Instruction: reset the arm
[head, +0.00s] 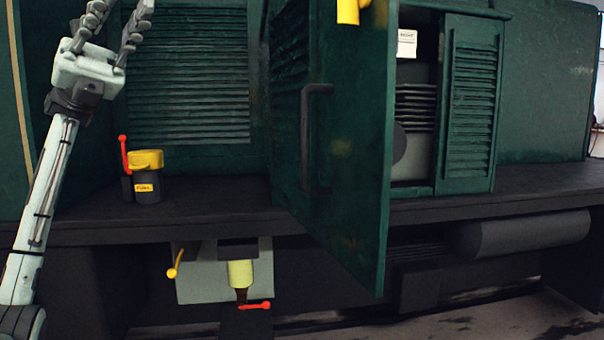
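My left arm comes in from the lower left and points upward. My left gripper (121,10) is at the top left, in front of the green tram body. Its two fingers are spread apart with nothing between them, so it is open and empty. Its fingertips are close to the top edge of the picture. It is apart from the door and above the fuel filler. My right arm and gripper are not in view.
A green door (345,140) with a dark handle (306,140) stands open toward me, beside a louvred cabinet (470,110). A yellow-capped fuel filler (147,173) with a red lever (124,155) stands on the dark ledge (225,218). A yellow-and-brown fitting (240,275) with a red lever hangs below.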

